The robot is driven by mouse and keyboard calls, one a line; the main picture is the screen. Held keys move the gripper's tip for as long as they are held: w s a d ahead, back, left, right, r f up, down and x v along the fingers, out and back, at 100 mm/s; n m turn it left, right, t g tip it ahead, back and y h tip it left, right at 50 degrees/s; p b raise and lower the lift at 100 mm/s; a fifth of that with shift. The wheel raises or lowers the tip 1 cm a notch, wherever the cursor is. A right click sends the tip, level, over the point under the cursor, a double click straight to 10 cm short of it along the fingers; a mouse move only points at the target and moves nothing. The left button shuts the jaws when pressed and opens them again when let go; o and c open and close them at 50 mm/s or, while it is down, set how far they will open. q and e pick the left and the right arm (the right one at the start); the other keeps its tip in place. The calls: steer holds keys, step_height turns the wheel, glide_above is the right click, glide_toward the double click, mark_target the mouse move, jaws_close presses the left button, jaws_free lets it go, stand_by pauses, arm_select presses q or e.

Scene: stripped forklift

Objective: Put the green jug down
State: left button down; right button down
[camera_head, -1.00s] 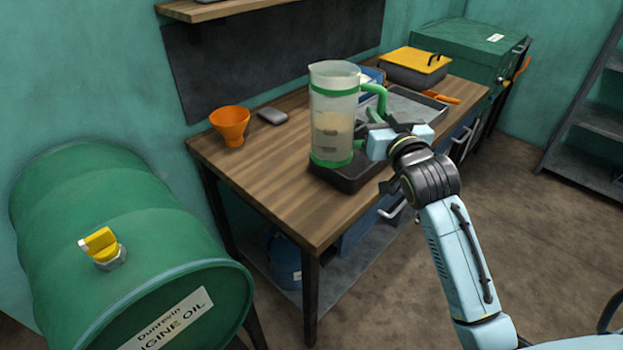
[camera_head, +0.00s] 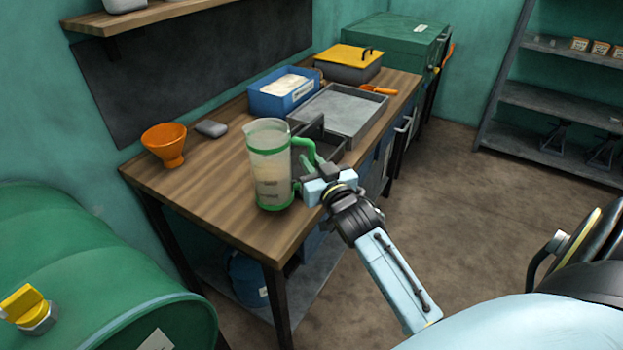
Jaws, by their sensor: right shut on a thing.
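The green jug (camera_head: 268,168) is a clear, tall vessel with a green rim band, base and handle, holding some pale liquid. It is upright over the front part of the wooden workbench (camera_head: 205,205), left of the small black tray (camera_head: 328,143). I cannot tell whether its base touches the wood. My right gripper (camera_head: 309,180) is shut on the jug's green handle, on its right side. The fingertips are partly hidden by the gripper body. My left gripper is not in view.
An orange funnel (camera_head: 165,145) and a grey block (camera_head: 211,128) stand at the back left. A blue bin (camera_head: 284,100), grey tray (camera_head: 345,112) and yellow-lidded box (camera_head: 348,65) fill the far end. Bare wood lies left of the jug. A green drum (camera_head: 95,275) is at lower left.

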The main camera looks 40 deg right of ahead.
steer(key=shift+f+b, duration=0.4)
steer(key=shift+f, duration=1.5)
steer(key=c, duration=1.8)
jaws_free()
steer(key=shift+f, duration=0.25)
steer(key=shift+c, duration=0.2)
steer(key=o, duration=0.5)
steer(key=shift+c, duration=0.2)
